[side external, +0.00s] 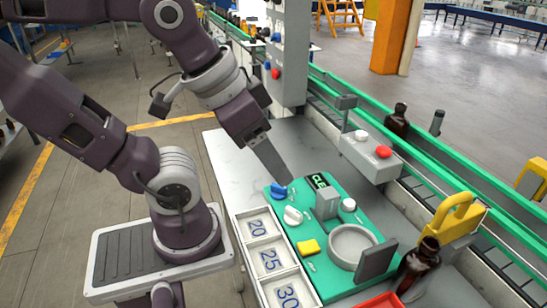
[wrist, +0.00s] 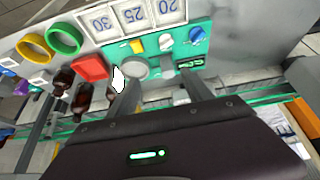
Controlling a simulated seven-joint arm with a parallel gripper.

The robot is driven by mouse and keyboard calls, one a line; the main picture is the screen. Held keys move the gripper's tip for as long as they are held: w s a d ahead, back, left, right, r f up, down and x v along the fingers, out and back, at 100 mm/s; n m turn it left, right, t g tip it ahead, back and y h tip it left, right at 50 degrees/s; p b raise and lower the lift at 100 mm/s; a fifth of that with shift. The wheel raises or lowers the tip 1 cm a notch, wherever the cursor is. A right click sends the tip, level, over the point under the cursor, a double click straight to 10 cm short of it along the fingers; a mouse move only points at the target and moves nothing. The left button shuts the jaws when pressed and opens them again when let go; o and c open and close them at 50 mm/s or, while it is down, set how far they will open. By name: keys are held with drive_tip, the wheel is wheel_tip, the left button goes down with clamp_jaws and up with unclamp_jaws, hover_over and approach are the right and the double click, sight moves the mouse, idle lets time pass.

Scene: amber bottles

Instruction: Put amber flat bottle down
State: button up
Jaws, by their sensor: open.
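My gripper (side external: 284,180) is over the white work table at the left edge of the green panel. In the wrist view its two fingers (wrist: 160,92) stand apart with nothing between them. A dark amber bottle (side external: 418,266) stands upright at the right of the panel, well away from my gripper. Another amber bottle (side external: 397,121) stands farther back by the green conveyor rail. In the wrist view dark bottles show at left, one (wrist: 63,82) beside another (wrist: 82,98). I cannot tell which bottle is the flat one.
The green panel (side external: 318,238) carries knobs, a yellow button and a grey round dish (side external: 352,246). Numbered white trays (side external: 262,252) line its left side. A red tray (side external: 382,302) is at the front, and a yellow padlock-shaped piece (side external: 452,222) stands at right. Bare table lies left of the panel.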

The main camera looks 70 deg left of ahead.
drive_tip(key=shift+s+a+f, duration=0.1)
drive_tip(key=shift+s+f, duration=0.05)
drive_tip(key=shift+s, duration=0.05)
drive_tip(key=c, duration=0.5)
